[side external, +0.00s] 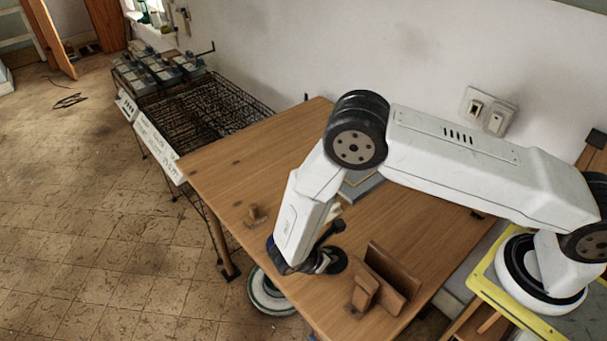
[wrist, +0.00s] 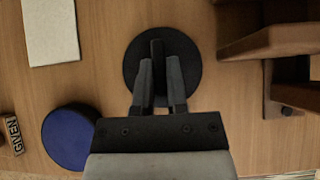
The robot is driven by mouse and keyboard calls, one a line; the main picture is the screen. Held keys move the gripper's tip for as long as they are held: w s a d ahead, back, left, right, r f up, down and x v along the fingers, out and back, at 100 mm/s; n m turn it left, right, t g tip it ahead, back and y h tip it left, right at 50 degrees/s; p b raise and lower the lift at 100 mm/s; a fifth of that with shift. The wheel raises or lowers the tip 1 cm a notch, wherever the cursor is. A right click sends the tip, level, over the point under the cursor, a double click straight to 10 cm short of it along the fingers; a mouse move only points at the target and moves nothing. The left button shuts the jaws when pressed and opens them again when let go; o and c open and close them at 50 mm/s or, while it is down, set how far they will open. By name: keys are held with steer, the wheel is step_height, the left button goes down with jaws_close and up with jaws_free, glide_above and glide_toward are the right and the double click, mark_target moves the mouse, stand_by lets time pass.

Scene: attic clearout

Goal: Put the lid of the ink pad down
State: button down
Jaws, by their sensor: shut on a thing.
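My gripper (wrist: 160,68) is shut on the upright grip of the round black lid (wrist: 187,47). In the side external view, the lid (side external: 336,262) is low over the wooden table, near its front edge; I cannot tell whether it touches the wood. The round ink pad (wrist: 68,138) shows its bare blue face in the wrist view, below and left of the lid and apart from it. My gripper's base hides part of its right edge. In the side external view, my arm mostly hides the pad.
A brown wooden holder (wrist: 262,42) stands close right of the lid; it also shows in the side external view (side external: 392,272). A pale card (wrist: 50,32) lies at upper left. Bare table lies between card and lid.

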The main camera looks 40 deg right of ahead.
steer(key=shift+f, duration=0.15)
steer(key=c, duration=0.7)
jaws_free()
steer(key=shift+o, duration=0.2)
steer(key=v, duration=1.2)
